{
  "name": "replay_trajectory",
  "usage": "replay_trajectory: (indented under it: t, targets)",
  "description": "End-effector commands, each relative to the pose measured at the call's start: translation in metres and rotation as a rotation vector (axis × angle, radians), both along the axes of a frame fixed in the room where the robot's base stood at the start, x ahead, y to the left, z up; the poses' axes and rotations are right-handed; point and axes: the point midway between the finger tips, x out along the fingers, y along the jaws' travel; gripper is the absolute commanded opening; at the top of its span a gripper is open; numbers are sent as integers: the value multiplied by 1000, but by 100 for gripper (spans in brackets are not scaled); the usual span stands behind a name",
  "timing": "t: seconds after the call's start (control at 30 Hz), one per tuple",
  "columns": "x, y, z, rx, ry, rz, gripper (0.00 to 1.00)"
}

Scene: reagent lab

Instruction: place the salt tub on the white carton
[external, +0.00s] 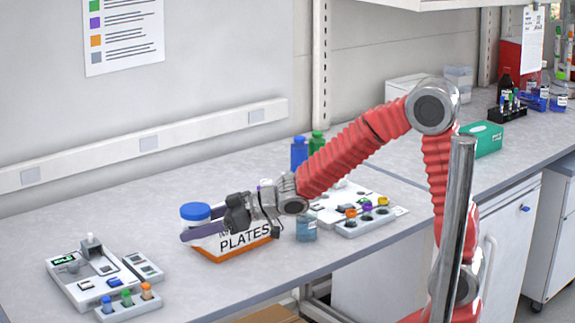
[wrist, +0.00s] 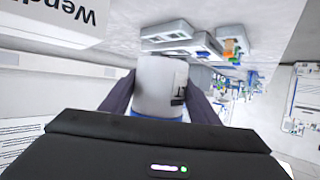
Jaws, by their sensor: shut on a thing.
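The salt tub is a white tub with a blue lid (external: 195,211), between the fingers of my gripper (external: 202,228). The fingers hide most of its body in the external view. In the wrist view the tub (wrist: 158,85) fills the space between the two dark fingers, with blue at its lower edge. A white carton marked PLATES (external: 245,241), with an orange lower edge, is right beside or under the gripper; whether the tub touches it I cannot tell. A white surface with large dark lettering (wrist: 60,20) shows at the wrist view's upper left.
A balance-like device (external: 90,270) and a small rack with coloured caps (external: 130,303) stand at the front left. Blue (external: 299,153) and green (external: 317,143) bottles, a small jar (external: 306,229) and a tray with coloured caps (external: 366,217) are to the right. Bench behind the carton is clear.

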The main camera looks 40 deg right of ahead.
Motion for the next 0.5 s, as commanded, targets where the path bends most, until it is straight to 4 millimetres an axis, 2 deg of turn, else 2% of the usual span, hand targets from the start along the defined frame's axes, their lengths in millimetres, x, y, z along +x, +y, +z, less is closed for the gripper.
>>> replay_trajectory:
  t: [0.1, 0.5]
  targets:
    - [23, -28, 13, 2, -7, -34, 15]
    - [73, -101, 51, 2, -6, -85, 15]
